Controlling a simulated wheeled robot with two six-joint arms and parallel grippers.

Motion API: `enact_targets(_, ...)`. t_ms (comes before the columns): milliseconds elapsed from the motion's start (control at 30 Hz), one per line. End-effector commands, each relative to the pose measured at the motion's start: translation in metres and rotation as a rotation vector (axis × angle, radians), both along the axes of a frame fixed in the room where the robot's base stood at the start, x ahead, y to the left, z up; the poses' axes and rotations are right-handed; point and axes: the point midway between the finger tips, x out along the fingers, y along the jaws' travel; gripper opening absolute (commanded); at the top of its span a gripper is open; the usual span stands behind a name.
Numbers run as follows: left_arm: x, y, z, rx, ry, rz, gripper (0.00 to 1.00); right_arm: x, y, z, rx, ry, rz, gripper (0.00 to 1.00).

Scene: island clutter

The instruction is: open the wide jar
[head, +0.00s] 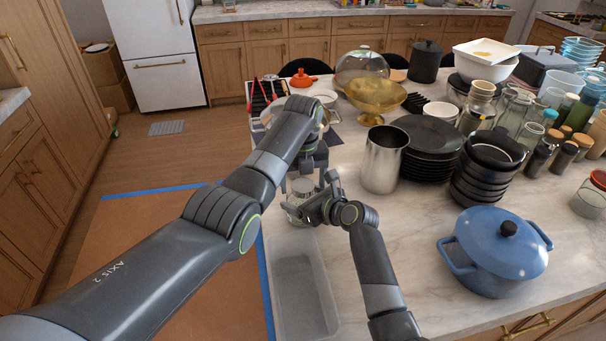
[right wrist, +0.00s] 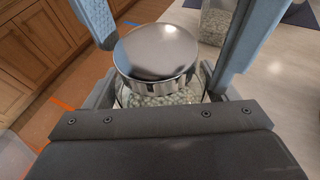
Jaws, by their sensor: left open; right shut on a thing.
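The wide jar (head: 296,205) stands at the counter's left edge, partly hidden by my arms in the head view. In the right wrist view it is clear glass with pale, pebble-like contents (right wrist: 165,99) and a shiny metal lid (right wrist: 157,50) on top. My right gripper (head: 318,209) reaches in from the right and is shut on the jar's body, below the lid. My left gripper (head: 304,184) points down from above, open.
A clear shallow tray (head: 303,295) lies in front of the jar. To the right are a steel canister (head: 383,160), stacked dark plates (head: 430,150), stacked black bowls (head: 486,175) and a blue pot (head: 492,255). Bare marble shows between the tray and pot.

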Motion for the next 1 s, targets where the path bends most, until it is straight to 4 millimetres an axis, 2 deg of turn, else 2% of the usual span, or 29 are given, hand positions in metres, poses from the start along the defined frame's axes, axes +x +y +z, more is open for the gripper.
enact_targets(167, -0.0002, 0.0, -0.0003, 0.0, 0.0, 0.0, 0.77, 0.0001, 0.0, 0.0002, 0.0, 0.0, 0.0, 0.16)
enact_targets(200, -0.0001, 0.0, -0.0003, 0.0, 0.0, 0.0, 0.75, 0.0002, 0.0, 0.0003, 0.001, -0.001, 0.0, 0.16)
enact_targets(533, -0.0001, 0.0001, 0.0, 0.0, 0.001, 0.0, 0.32, 0.0002, 0.0, 0.0003, 0.001, -0.001, 0.0, 0.16)
enact_targets(667, -0.0001, 0.0002, 0.0001, 0.001, 0.001, 0.02, 0.32, 0.0002, -0.0001, 0.0003, 0.001, -0.001, 0.0, 0.16)
enact_targets(767, -0.0001, 0.0002, 0.0002, 0.001, 0.001, 0.106, 0.32, 0.0002, -0.0001, 0.0003, 0.0, -0.001, -0.001, 0.16)
enact_targets(1000, -0.0002, 0.0002, 0.0004, 0.001, 0.0, 0.483, 0.32, 0.0002, -0.0002, 0.0003, 0.0, -0.001, -0.001, 0.16)
